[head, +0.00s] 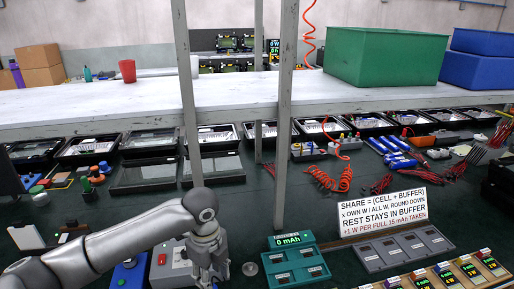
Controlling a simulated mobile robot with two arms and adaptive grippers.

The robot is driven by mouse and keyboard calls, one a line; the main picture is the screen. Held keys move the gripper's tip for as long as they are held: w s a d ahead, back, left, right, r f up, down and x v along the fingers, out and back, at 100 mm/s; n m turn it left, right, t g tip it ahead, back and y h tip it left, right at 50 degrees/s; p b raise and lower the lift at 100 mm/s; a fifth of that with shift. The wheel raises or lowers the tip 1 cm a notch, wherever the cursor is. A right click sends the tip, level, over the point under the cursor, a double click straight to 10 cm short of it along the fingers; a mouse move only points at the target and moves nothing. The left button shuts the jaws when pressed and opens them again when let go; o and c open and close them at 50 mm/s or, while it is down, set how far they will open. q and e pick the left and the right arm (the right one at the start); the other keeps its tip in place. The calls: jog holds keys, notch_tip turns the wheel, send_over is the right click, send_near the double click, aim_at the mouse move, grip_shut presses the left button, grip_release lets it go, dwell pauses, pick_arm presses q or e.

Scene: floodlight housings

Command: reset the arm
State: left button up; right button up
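My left arm comes in from the lower left. Its gripper (212,278) points down over the green work surface, next to a grey box with a red button (170,262). The fingertips are at the bottom edge of the picture, so I cannot tell whether they are open or shut or hold anything. My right arm and gripper are not in view.
Metal posts (285,120) stand before a white shelf (90,100) bearing a green crate (385,57). Right of my gripper are a green "0 mAh" unit (296,265), a grey slotted tray (403,248) and a white sign (396,212). Black trays (150,140) line the back.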

pick_arm(q)
jog(key=s+d+f+n+t+h, duration=0.2)
jog(key=s+d+f+n+h, duration=0.2)
jog(key=s+d+f+n, duration=0.5)
jog(key=s+a+f+n+t+y, duration=0.15)
jog(key=s+a+n+y, duration=0.25)
jog(key=s+a+n, duration=1.05)
jog(key=s+f+m+g+b, duration=0.1)
jog(key=s+f, duration=0.1)
jog(key=f, duration=1.3)
jog(key=s+f+m+b, duration=0.1)
jog(key=s+f, duration=0.1)
jog(key=f, duration=1.2)
jog(key=s+a+f, duration=0.1)
jog(key=s+f, duration=0.6)
jog(key=f, duration=0.1)
jog(key=s+a+f+g, duration=0.1)
jog(key=s+a+f, duration=0.1)
jog(key=s+f, duration=0.5)
jog(key=shift+s+a+f+b, duration=0.25)
jog(key=shift+s+f+b, duration=0.1)
jog(key=shift+s, duration=0.45)
